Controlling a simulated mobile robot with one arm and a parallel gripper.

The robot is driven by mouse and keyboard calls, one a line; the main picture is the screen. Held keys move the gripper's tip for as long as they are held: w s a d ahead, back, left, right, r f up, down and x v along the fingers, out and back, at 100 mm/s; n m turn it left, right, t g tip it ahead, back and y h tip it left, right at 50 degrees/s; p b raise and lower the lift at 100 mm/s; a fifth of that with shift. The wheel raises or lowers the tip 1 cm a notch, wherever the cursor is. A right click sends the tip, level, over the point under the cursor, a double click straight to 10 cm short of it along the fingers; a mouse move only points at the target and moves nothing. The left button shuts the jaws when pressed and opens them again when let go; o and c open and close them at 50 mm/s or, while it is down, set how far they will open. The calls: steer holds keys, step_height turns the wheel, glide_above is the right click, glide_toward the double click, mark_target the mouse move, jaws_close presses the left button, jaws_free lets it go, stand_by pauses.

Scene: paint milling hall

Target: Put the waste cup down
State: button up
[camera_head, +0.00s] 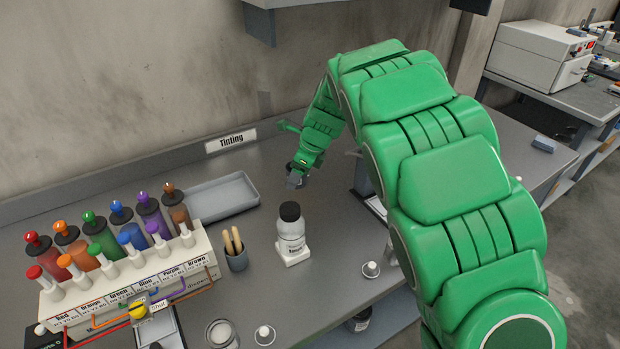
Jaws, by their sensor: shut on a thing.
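My gripper (295,178) is at the end of the green arm, low over the back middle of the grey bench, behind the capped bottle. It is shut on a small greyish thing, which I take to be the waste cup; it is tiny and partly hidden by the jaws. I cannot tell whether the cup touches the bench. The grey bench top (330,235) around it is mostly bare.
A black-capped bottle (290,228) stands on a white base. Left are a cup of wooden sticks (236,258), an empty grey tray (222,198) and a colour dispenser rack (130,272). A glass jar (221,334) stands in front.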

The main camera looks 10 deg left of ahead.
step_height(320, 180, up, 4)
steer(key=shift+r, duration=0.2)
steer(key=shift+w+a+r, duration=0.1)
steer(key=shift+a+r, duration=0.05)
steer(key=shift+r, duration=0.1)
steer(key=shift+w+a+r, duration=0.1)
steer(key=shift+w+a, duration=0.4)
steer(key=shift+w, duration=0.4)
steer(key=w+r+m, duration=0.1)
steer(key=w, duration=0.9)
steer(key=m+t, duration=0.2)
steer(key=m, duration=0.1)
glide_above(325, 164)
steer(key=d, duration=0.2)
steer(key=f, duration=0.2)
steer(key=shift+h, duration=0.3)
steer(key=shift+s+a+f, duration=0.15)
steer(key=shift+f, duration=3.5)
steer(key=shift+s+a+f, duration=0.1)
steer(key=shift+s+f, duration=0.05)
steer(key=shift+f, duration=3.45)
steer(key=shift+f, duration=0.1)
steer(key=o, duration=1.1)
steer(key=shift+o, duration=0.2)
